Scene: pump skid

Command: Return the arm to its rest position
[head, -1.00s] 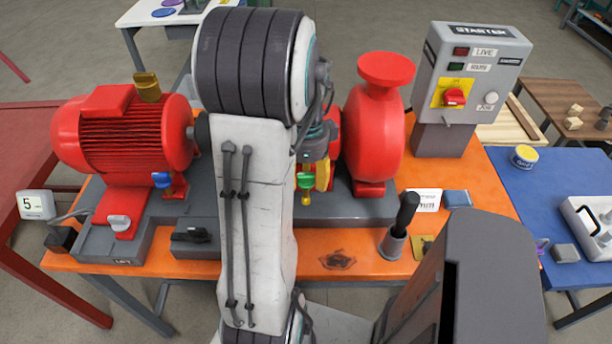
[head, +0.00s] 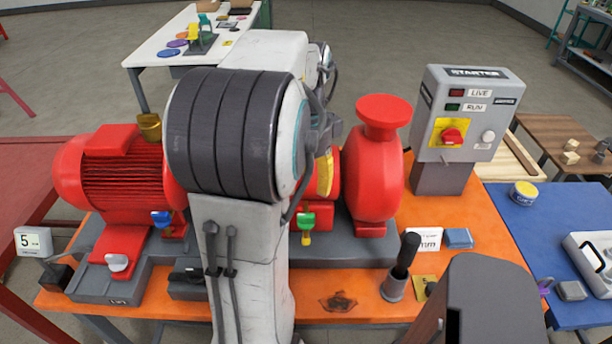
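My arm (head: 240,240) rises from the bottom of the head view, with its large dark ribbed elbow joint (head: 225,135) left of centre. Beyond the elbow, a white forearm link (head: 268,52) points away from the camera. My gripper does not show; it is hidden behind the arm links, so whether it holds anything cannot be seen. The arm stands in front of the pump skid and covers the middle between the red motor (head: 115,180) and the red pump (head: 372,180).
The grey starter box (head: 462,115) stands right of the pump on the orange bench (head: 455,225). A dark handle in a grey cup (head: 400,268) stands near the front. A blue table (head: 540,225) is at right; a white table (head: 160,40) is behind. Floor (head: 420,40) beyond is clear.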

